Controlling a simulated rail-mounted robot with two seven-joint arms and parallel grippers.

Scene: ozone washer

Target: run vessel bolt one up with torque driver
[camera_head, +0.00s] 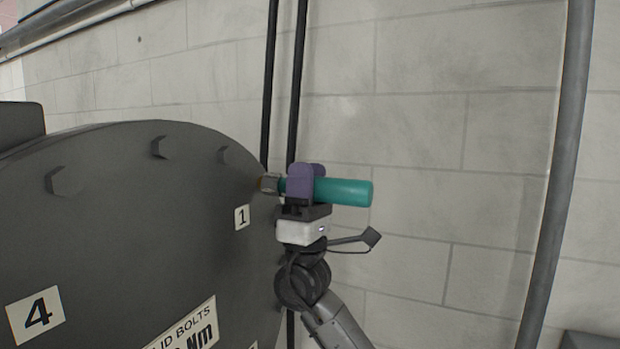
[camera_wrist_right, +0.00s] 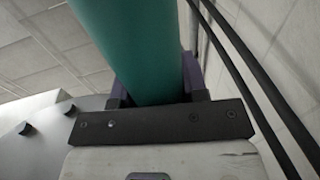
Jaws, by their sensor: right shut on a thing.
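The torque driver (camera_head: 345,191) is a teal cylinder with a metal nose at its left end. My right gripper (camera_head: 305,184), with purple fingers, is shut around it and holds it level. The driver's nose reaches the right edge of the dark vessel lid (camera_head: 150,230), just above the label "1" (camera_head: 242,217). Bolt one itself is hidden behind or inside the nose, and I cannot tell whether they touch. In the right wrist view the teal driver body (camera_wrist_right: 130,45) runs up between the purple fingers. My left gripper is not in view.
Other hex bolts, such as one near the lid's top (camera_head: 160,148), stand out from the lid. Dark vertical pipes (camera_head: 296,80) run behind the gripper. A grey pipe (camera_head: 565,150) stands farther right. The pale block wall (camera_head: 430,120) backs the open space right of the driver.

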